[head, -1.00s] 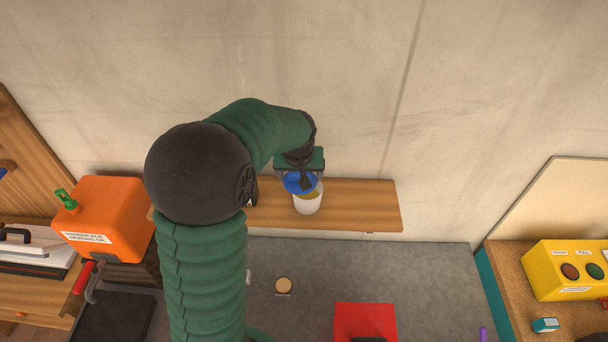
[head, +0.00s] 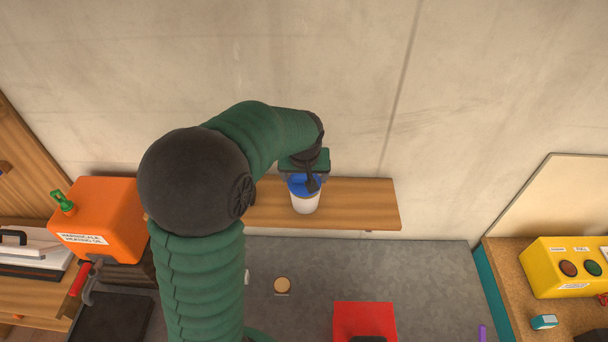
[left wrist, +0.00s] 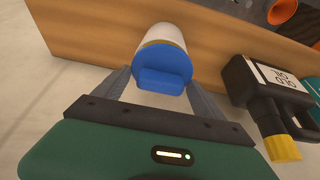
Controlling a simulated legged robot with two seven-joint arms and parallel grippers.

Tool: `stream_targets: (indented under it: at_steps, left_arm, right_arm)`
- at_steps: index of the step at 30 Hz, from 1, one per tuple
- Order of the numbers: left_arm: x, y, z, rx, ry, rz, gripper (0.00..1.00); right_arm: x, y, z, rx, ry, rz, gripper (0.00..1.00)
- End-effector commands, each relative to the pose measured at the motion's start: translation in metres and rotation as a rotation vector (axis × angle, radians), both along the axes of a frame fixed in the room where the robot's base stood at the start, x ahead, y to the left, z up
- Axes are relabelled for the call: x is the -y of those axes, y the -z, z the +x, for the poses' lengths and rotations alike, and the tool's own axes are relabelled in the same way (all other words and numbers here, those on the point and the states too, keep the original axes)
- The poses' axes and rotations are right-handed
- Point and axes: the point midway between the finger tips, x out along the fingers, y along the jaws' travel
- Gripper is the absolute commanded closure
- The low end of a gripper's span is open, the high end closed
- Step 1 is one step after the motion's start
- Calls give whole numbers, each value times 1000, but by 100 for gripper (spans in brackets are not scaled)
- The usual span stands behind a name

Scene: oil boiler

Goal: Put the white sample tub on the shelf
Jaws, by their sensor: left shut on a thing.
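The white sample tub (head: 305,204) has a blue lid. It appears upright over the wooden shelf (head: 360,204) on the wall. My left gripper (head: 308,184) comes down on it from above and is shut on its lid end. In the left wrist view the white tub (left wrist: 160,35) points away from me, with the blue lid (left wrist: 163,68) between the two fingers. The shelf board (left wrist: 90,30) lies just behind it there. I cannot tell whether the tub's base touches the board. My right gripper is not in view.
A black bottle with a yellow cap (left wrist: 282,148) is close to the right finger in the left wrist view. My arm hides the shelf's left part. The shelf right of the tub is bare. An orange oil container (head: 105,215) stands left; a yellow button box (head: 570,268) stands right.

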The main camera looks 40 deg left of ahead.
Motion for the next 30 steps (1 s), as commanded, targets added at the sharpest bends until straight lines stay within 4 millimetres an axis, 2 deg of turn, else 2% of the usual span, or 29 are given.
stream_targets:
  at_steps: [30]
  left_arm:
    - [-6, 4, -1, 2, -1, 0, 64]
  right_arm:
    - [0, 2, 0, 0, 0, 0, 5]
